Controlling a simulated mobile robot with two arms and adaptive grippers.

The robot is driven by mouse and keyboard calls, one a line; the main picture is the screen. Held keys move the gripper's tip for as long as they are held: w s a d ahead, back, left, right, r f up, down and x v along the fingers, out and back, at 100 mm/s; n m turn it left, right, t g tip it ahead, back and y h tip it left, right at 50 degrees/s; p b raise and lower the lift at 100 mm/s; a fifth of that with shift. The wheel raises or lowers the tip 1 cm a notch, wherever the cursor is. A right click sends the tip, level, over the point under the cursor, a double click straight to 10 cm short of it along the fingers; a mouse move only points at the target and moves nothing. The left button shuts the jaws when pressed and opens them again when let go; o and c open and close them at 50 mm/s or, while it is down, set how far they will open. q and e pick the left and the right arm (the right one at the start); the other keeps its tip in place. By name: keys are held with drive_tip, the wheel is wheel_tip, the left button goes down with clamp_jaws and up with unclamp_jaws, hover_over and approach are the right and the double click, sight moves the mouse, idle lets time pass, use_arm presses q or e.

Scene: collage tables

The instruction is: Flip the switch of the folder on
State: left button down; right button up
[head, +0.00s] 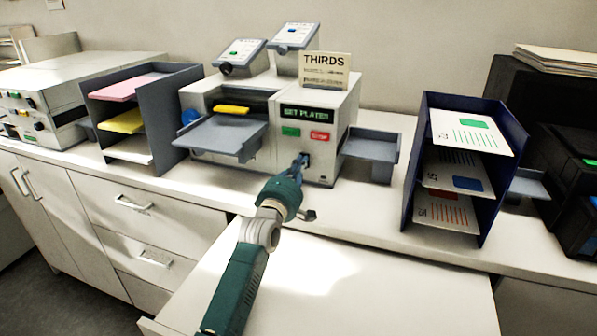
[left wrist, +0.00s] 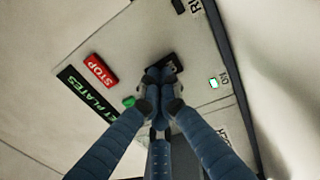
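The folder (head: 345,105) is the pale machine at the middle of the counter, with a THIRDS sign on top and a display that appears to read SET PLATES. My left gripper (head: 303,161) is at the lower part of its front panel, below the red STOP button (head: 320,136). In the left wrist view, the left fingertips (left wrist: 158,76) are together against or just in front of a small black switch (left wrist: 168,60). They hide much of it, so its position and any grip on it cannot be told. My right gripper is not in view.
A small pale-green light (left wrist: 213,83) shows on the panel. A grey side tray (head: 372,147) is right of the folder, and a dark blue rack (head: 411,150) holds printed sheets. A grey rack (head: 160,115) is at left. The white surface (head: 400,290) in front is clear.

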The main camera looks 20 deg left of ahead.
use_arm(q)
drive_tip(key=shift+s+d+f, duration=0.15)
drive_tip(key=shift+s+f, duration=0.15)
drive_tip(key=shift+f, duration=0.2)
drive_tip(key=shift+s+d+f, duration=0.1)
drive_tip(key=shift+s+f, duration=0.2)
drive_tip(key=shift+f, duration=0.2)
drive_tip(key=s, duration=0.6)
drive_tip(key=shift+s+d+r, duration=0.1)
drive_tip(key=shift+r, duration=0.1)
drive_tip(key=shift+s+a, duration=0.2)
drive_tip(key=shift+s, duration=0.2)
drive_tip(key=shift+a+r, duration=0.25)
drive_tip(key=shift+a, duration=0.1)
